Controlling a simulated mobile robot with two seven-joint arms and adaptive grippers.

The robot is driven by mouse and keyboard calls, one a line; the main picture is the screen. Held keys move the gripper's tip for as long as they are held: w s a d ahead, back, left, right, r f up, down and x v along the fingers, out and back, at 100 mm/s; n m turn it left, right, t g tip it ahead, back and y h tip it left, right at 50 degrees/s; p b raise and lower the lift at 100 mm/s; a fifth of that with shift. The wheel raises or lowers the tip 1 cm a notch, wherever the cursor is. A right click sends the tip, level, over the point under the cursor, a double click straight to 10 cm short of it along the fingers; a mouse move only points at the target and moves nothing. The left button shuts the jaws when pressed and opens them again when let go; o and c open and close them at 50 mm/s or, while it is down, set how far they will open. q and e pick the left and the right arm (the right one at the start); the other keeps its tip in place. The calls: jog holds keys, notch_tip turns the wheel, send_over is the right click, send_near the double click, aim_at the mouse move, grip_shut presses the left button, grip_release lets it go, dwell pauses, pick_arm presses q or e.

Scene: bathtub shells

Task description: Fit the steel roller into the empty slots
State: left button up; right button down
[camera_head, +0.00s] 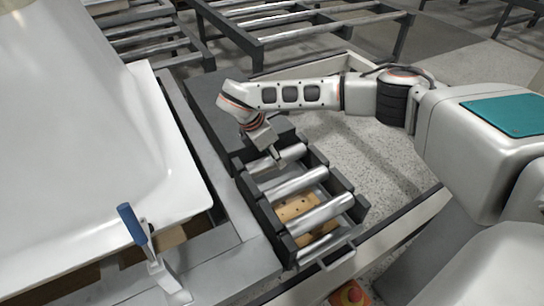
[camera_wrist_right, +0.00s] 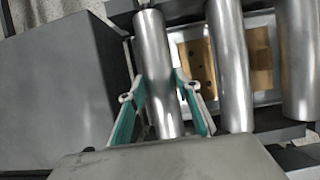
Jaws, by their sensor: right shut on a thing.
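My right gripper (camera_wrist_right: 160,84) is shut on a steel roller (camera_wrist_right: 152,45), one green-padded finger on each side. In the head view my right gripper (camera_head: 274,156) is over the far end of a dark slotted frame (camera_head: 283,229). The held roller (camera_head: 290,153) lies across that end, roughly parallel to the others. Whether its ends sit in the slots I cannot tell; the near end is hidden under the gripper in the wrist view. Two more rollers, a middle one (camera_head: 297,185) and a near one (camera_head: 320,213), lie across the frame. My left gripper is not in view.
A brown piece with holes (camera_head: 292,207) lies below the rollers. A white tub shell (camera_head: 160,180) and a blue-handled clamp (camera_head: 133,226) are on the left. A dark flat block (camera_head: 205,100) adjoins the frame's far end. More roller racks (camera_head: 300,18) stand behind.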

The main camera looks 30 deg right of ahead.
aim_at(270, 157)
jog(key=shift+r, duration=0.15)
jog(key=c, duration=1.5)
grip_release()
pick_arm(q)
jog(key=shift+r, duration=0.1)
pick_arm(e)
jog(key=shift+o, duration=0.2)
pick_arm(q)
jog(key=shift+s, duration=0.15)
pick_arm(e)
jog(key=p+v, duration=0.1)
jog(key=v, duration=0.3)
jog(key=shift+w+d+r, duration=0.1)
jog(key=shift+r, duration=0.05)
pick_arm(q)
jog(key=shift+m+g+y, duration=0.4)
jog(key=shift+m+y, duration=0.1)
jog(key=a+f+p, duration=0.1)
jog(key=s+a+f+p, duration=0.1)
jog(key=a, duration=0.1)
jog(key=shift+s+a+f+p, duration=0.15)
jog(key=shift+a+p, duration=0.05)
jog(key=shift+p, duration=0.15)
pick_arm(e)
jog(key=v, duration=0.7)
jog(key=shift+a+r, duration=0.25)
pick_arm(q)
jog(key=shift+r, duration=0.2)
